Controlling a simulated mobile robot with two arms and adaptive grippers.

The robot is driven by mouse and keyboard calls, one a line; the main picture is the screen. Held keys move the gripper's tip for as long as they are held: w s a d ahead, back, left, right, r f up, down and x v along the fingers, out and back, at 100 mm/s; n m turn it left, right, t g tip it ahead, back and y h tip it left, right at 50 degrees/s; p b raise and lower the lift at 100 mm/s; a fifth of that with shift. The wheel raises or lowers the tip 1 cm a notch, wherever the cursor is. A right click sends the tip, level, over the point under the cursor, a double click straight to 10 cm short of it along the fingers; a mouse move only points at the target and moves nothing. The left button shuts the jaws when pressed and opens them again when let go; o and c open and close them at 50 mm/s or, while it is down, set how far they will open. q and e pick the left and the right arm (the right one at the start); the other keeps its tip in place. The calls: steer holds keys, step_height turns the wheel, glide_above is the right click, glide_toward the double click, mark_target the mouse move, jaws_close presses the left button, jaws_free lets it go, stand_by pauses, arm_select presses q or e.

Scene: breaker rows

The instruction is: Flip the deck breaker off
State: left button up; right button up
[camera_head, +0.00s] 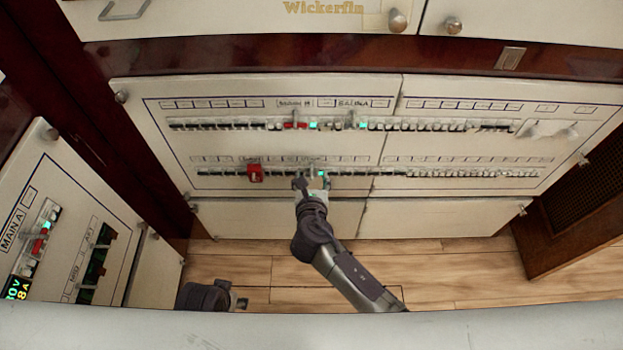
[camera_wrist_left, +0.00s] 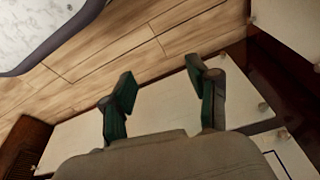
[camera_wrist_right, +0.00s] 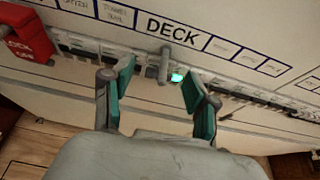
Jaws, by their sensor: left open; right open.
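The deck breaker (camera_wrist_right: 165,64) is a grey lever under the DECK label (camera_wrist_right: 172,30) in the right wrist view. A green light (camera_wrist_right: 178,77) glows beside it and shows in the head view (camera_head: 321,173) on the lower breaker row. My right gripper (camera_wrist_right: 157,72) is open, its fingers either side of the lever in that view; contact cannot be told. In the head view the right gripper (camera_head: 313,184) is at the lower row. My left gripper (camera_wrist_left: 160,72) is open and empty over the floor, away from the panel.
A red lock-out block (camera_wrist_right: 25,40) sits left of the deck breaker, also in the head view (camera_head: 255,172). The upper breaker row (camera_head: 440,125) has other lit breakers. A MAIN A panel (camera_head: 38,225) stands at left. Wooden floor (camera_head: 460,270) is clear.

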steer(key=c, duration=1.1)
jaws_close()
